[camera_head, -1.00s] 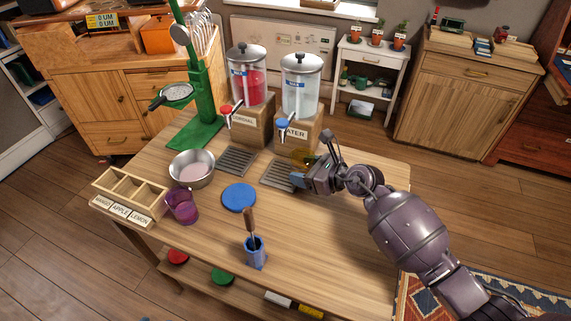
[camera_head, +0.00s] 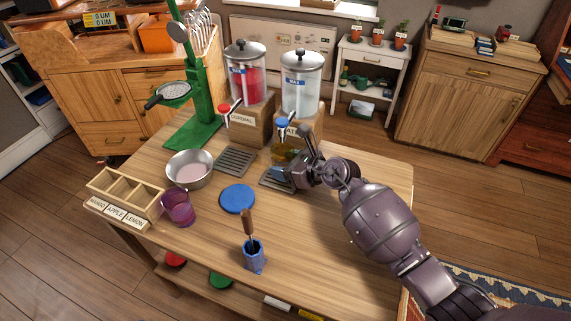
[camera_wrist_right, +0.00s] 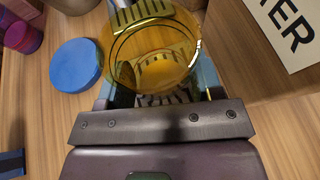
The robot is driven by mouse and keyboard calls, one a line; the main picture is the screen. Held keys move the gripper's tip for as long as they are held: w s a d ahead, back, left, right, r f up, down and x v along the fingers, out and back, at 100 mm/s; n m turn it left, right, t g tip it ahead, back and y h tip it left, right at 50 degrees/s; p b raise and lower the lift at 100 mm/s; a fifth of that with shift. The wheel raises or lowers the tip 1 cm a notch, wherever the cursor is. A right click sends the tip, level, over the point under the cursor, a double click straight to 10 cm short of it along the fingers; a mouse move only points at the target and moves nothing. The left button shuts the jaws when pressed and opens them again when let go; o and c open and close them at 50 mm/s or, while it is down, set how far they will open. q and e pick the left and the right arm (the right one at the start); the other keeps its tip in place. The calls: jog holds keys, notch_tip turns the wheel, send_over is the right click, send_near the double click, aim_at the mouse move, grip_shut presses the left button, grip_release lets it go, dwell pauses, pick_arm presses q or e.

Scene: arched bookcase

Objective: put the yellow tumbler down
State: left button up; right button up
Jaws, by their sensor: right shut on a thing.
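The yellow tumbler (camera_wrist_right: 150,45) is see-through and sits between the fingers of my right gripper (camera_wrist_right: 155,90), which is shut on it. In the head view the tumbler (camera_head: 287,157) is mostly hidden behind my right gripper (camera_head: 297,170), just below the tap of the water dispenser (camera_head: 301,84). It is over or on the slotted drip tray (camera_head: 276,183) there; I cannot tell whether its base touches. My left gripper is not in view.
A blue disc (camera_head: 237,198), a metal bowl (camera_head: 189,169), a purple tumbler (camera_head: 179,207) and a blue holder (camera_head: 253,256) stand to the left. The red cordial dispenser (camera_head: 248,75) is beside the water one. The table's right side (camera_head: 345,250) is bare.

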jog(key=shift+f, duration=0.15)
jog(key=o, duration=0.9)
jog(key=shift+o, duration=0.7)
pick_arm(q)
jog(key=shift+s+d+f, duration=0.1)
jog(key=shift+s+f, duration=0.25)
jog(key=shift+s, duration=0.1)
pick_arm(e)
jog(key=shift+r, duration=0.25)
jog(key=p+v, duration=0.2)
jog(key=v, duration=0.9)
jog(key=shift+f+p, duration=0.15)
jog(key=shift+p, duration=0.2)
jog(key=shift+s+d, duration=0.35)
jog(key=shift+d, duration=0.05)
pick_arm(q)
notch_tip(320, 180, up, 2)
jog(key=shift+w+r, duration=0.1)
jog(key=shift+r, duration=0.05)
